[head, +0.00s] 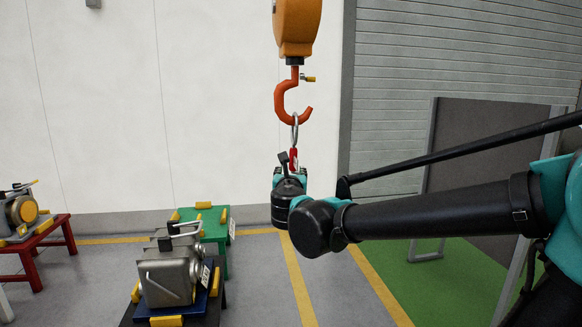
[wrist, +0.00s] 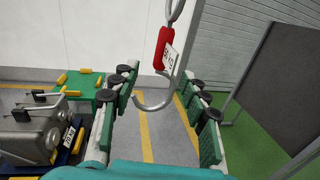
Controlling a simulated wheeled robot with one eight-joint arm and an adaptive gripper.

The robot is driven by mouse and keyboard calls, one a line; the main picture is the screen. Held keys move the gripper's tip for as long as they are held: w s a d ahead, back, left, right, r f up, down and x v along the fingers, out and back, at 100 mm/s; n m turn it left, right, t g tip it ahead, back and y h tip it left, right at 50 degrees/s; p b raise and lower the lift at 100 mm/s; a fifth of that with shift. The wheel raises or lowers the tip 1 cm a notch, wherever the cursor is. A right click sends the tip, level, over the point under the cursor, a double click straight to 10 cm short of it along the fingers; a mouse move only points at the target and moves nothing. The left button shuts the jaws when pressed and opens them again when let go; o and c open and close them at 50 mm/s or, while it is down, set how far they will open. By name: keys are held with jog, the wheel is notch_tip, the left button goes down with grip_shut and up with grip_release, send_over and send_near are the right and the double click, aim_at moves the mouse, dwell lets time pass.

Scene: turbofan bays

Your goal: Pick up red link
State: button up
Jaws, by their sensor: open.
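The red link (head: 293,158) hangs below an orange crane hook (head: 291,101) in the head view, held by a metal ring (head: 295,131). In the wrist view the red link (wrist: 165,49) carries a white label, with a silver hook (wrist: 155,100) curving below it. My gripper (wrist: 165,105) is open in the wrist view, with one green finger pair on each side of the silver hook. The red body is farther up in the picture, above the fingertips. In the head view my gripper (head: 287,165) is at the link, and my wrist hides the link's lower part.
An orange hoist (head: 298,27) is above. Grey metal units stand at lower left, one (head: 168,274) on a dark stand and another on a red table (head: 44,249). A green stand (head: 214,230) is behind. A dark panel (head: 480,160) stands at right. The floor (head: 262,285) below is clear.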

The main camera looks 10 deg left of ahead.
aim_at(292, 161)
jog(key=w, duration=0.7)
jog(key=w+a, duration=0.1)
jog(key=w, duration=0.3)
jog(key=shift+w, duration=3)
jog(key=shift+c, duration=0.2)
grip_shut()
